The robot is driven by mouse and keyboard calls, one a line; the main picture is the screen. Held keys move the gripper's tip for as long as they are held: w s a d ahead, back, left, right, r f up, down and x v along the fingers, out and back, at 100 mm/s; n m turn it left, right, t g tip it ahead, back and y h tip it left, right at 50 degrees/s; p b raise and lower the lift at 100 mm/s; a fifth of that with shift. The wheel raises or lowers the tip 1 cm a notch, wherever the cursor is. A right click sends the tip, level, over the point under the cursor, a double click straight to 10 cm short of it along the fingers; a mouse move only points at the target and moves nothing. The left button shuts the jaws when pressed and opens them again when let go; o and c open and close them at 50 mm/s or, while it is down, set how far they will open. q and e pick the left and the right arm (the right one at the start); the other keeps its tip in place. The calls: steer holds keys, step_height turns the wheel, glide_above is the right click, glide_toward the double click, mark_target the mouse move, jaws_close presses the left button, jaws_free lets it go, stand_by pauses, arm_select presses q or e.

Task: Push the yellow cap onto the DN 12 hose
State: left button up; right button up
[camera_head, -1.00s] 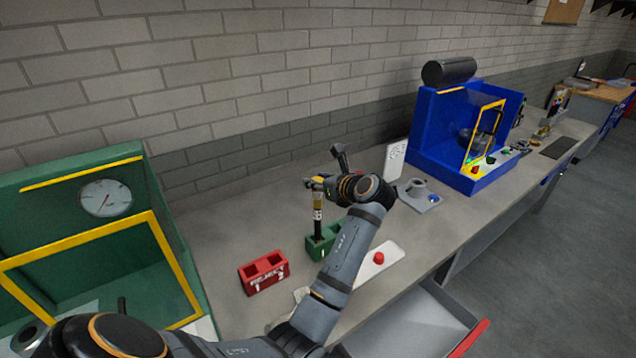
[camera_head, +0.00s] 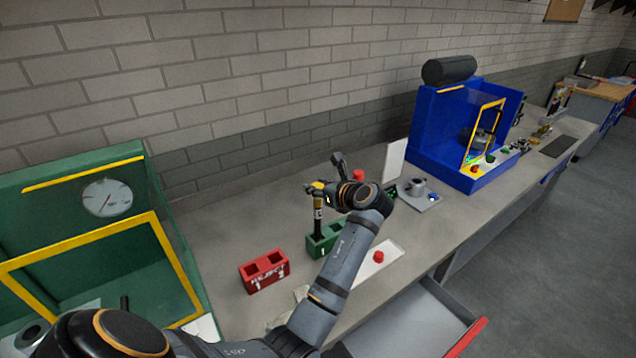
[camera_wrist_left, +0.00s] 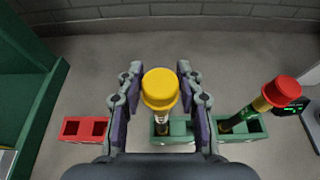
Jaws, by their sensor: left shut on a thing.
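The yellow cap (camera_wrist_left: 160,88) is between the two fingers of my left gripper (camera_wrist_left: 159,80) in the left wrist view. That gripper (camera_head: 318,188) is shut on it above the green block. A dark hose with a pale label (camera_head: 317,222) stands upright under the cap, its lower end in the green block (camera_head: 313,246). The cap looks in line with the hose top; how far it sits on the hose is hidden. A second hose with a red cap (camera_wrist_left: 283,91) leans from the block's right part; its red top shows behind my wrist (camera_head: 358,175). My right gripper is not in view.
A red two-hole reject block (camera_head: 264,271) stands left of the green block. A white plate with a red button (camera_head: 378,257) lies to the right. A green machine (camera_head: 75,190) is at left, a blue one (camera_head: 430,130) at back right. An open drawer (camera_head: 430,315) juts out in front.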

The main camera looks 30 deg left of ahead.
arm_select(q)
steer(key=shift+f, duration=0.3)
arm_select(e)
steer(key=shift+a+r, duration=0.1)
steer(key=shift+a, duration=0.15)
arm_select(q)
steer(key=o, duration=0.8)
steer(key=shift+c, duration=0.2)
step_height(320, 180, up, 10)
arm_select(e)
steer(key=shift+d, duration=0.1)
arm_select(q)
steer(key=shift+f, duration=0.1)
